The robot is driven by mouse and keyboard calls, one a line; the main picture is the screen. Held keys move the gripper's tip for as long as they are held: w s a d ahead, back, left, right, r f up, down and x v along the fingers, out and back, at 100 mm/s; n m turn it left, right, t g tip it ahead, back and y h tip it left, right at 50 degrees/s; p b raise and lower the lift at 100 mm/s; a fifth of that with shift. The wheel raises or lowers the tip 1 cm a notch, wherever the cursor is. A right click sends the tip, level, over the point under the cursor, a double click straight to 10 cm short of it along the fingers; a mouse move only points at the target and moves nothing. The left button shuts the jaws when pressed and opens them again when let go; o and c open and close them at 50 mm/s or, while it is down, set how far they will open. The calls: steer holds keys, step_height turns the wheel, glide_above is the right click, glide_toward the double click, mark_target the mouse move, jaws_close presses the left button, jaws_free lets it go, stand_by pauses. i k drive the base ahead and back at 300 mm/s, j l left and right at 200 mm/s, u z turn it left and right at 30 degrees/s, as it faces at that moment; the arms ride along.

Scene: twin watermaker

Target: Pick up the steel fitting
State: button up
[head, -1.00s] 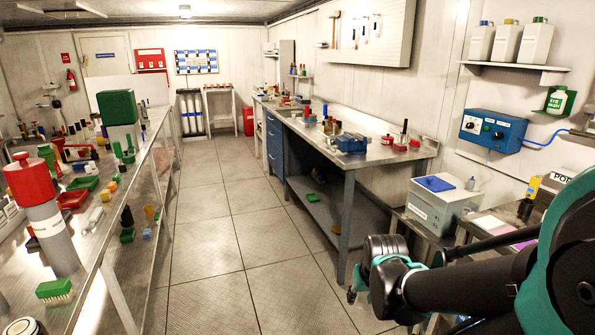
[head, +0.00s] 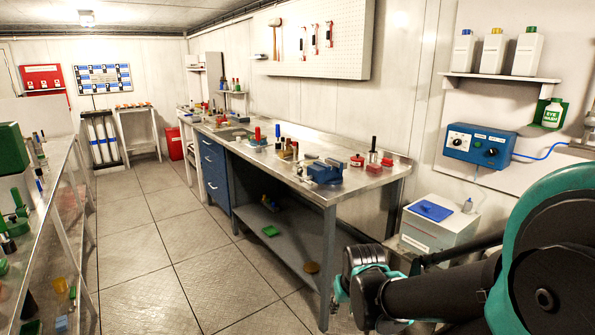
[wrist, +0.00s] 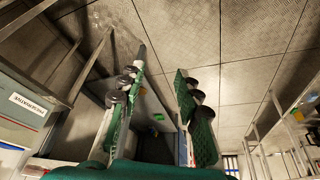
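I cannot pick out the steel fitting for certain in either view; the small items on the steel workbench (head: 345,192) are too small to tell apart. My gripper (wrist: 160,78) is open in the wrist view, its two green-padded fingers well apart. Only the floor and a lower shelf with small items show beyond and between them, and nothing is held. In the head view my arm comes in from the lower right, and its end hangs low near the front right leg of the workbench, with the fingers mostly hidden.
The workbench carries a blue vise (head: 325,172), a red pot (head: 357,161) and several small items. Its lower shelf (head: 285,243) holds a green item. A cluttered bench (head: 60,185) lies left. The tiled floor between is clear.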

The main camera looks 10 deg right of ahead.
mark_target(298, 169)
steer(key=i+j+z, duration=0.15)
steer(key=i+j, duration=0.75)
steer(key=i, duration=0.15)
